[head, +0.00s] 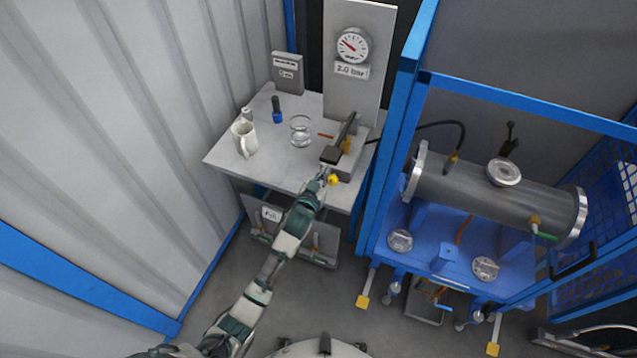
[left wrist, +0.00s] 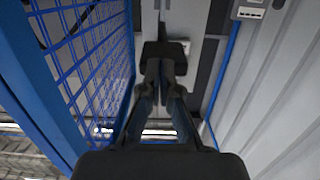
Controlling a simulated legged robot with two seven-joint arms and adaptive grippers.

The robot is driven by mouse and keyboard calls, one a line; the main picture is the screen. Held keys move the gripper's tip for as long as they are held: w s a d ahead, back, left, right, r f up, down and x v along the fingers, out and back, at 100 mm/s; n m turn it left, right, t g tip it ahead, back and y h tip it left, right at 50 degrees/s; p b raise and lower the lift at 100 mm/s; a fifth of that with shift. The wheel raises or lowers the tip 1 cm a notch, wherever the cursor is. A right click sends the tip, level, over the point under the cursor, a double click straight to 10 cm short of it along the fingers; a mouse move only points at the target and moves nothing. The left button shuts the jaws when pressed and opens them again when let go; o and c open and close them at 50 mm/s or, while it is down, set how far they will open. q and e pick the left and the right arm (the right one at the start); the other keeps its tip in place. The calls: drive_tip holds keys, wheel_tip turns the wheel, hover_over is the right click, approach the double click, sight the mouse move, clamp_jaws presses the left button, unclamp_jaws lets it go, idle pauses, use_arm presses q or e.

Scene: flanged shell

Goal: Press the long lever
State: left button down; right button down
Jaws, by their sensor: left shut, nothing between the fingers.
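The long lever (head: 345,132) is a black bar on a small grey base at the right of the table, rising toward the back panel. My left gripper (head: 323,173) reaches in from below and is at the table's front edge, near the lever's lower end. Whether it touches the lever cannot be told. In the left wrist view the fingers (left wrist: 164,68) are together and empty, with a dark block just beyond them. My right gripper is in neither view.
A gauge (head: 352,45) sits on the panel behind. A blue frame (head: 389,150) with a flanged metal cylinder (head: 480,190) stands close on the right.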

use_arm(q)
drive_tip(key=v, duration=0.5)
drive_tip(key=shift+s+a, duration=0.15)
drive_tip(key=shift+a, duration=0.2)
drive_tip(key=shift+d, duration=0.2)
drive_tip(key=shift+a, duration=0.1)
